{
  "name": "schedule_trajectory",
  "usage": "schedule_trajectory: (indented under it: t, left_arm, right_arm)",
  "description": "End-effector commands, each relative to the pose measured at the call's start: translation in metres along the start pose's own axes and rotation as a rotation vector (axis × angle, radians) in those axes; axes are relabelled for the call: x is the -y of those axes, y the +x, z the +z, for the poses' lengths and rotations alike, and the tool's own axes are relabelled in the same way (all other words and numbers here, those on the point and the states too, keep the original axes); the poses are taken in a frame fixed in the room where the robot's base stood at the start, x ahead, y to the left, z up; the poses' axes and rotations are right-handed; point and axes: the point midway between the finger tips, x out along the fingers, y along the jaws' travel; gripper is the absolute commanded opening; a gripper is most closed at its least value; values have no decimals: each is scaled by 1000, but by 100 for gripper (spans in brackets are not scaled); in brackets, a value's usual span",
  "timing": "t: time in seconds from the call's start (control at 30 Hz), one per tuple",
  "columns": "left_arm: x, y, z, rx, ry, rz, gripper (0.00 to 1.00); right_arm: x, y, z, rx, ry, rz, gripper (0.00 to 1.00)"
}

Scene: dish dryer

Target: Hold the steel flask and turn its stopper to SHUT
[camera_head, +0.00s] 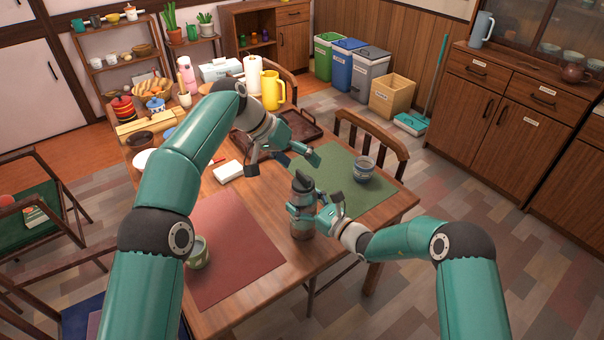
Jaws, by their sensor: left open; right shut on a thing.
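The steel flask (301,226) stands upright on the wooden table, near the front edge between the red and green mats. Its dark stopper (302,182) is on top; which way it is turned is too small to read. My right gripper (306,214) is shut on the flask's body from the right, and its fingers hide part of the flask. My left gripper (284,165) is open and empty, above and behind the stopper, apart from it.
A pale green cup (198,252) is at the left edge of the red mat (235,245).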

Motion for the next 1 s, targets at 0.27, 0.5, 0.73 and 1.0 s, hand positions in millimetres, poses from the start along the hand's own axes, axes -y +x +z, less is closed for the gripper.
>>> schedule_trajectory:
  t: [0.27,0.5,0.73,1.0]
  left_arm:
    - [-4,-10,11,-88,-867,342,85]
    - [18,-25,31,-86,-1694,601,85]
    - [44,-30,58,-63,-2257,753,85]
    - [52,-22,65,-51,-2444,800,85]
  right_arm:
    - [1,0,0,0,-1,-2,9]
    - [1,0,0,0,-1,-1,9]
    - [0,0,0,0,0,-1,9]
    - [0,0,0,0,0,-1,9]
